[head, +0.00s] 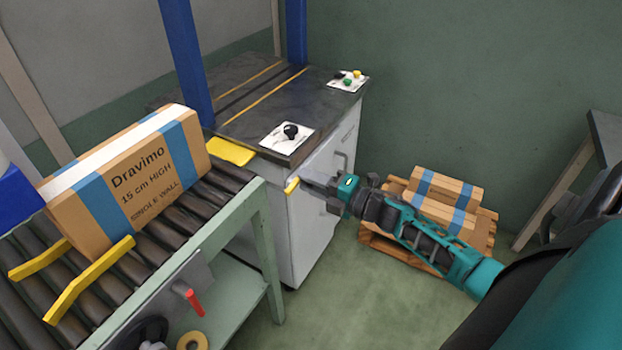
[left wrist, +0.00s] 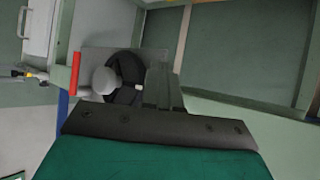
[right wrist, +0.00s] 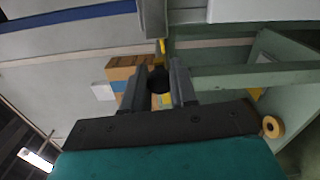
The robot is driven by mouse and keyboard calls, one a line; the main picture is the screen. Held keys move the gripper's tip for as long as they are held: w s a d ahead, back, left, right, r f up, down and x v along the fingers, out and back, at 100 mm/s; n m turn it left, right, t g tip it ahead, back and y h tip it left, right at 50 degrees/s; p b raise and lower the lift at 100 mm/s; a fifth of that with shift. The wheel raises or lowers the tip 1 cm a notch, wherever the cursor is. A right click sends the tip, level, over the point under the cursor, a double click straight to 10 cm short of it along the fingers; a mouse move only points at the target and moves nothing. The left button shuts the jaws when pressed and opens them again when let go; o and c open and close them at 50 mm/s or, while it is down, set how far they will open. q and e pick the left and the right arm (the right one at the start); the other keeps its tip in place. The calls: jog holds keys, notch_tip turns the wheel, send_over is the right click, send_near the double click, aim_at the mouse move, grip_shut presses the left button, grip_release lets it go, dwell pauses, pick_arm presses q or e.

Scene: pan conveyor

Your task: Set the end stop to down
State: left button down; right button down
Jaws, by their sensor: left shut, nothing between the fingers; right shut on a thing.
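The end stop (head: 230,151) is a yellow plate across the far end of the roller conveyor. Its yellow lever (head: 292,186) sticks out at the conveyor's right side, in front of the white cabinet. My right gripper (head: 312,186) is at the lever, shut on its dark knob (right wrist: 160,80). The knob shows between the fingers in the right wrist view, with a yellow bit of the lever beyond it. My left gripper (left wrist: 158,85) is shut and empty in the left wrist view, in front of the black handwheel (left wrist: 124,76); I cannot tell if they touch.
A Dravimo carton (head: 137,185) stands on the rollers beside yellow guide bars (head: 90,282). A red handle (head: 194,302) and a tape roll (head: 192,341) are at the conveyor's near side. A pallet with boxes (head: 440,205) stands behind my right arm. Open floor lies below it.

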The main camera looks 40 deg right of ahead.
jog(key=shift+f, duration=0.15)
dwell(0.3)
jog(key=c, duration=1)
grip_release()
jog(key=shift+o, duration=0.2)
jog(key=shift+s, duration=0.1)
jog(key=p+v, duration=0.1)
jog(key=v, duration=1.1)
jog(key=shift+s+d, duration=0.2)
jog(key=shift+s, duration=0.1)
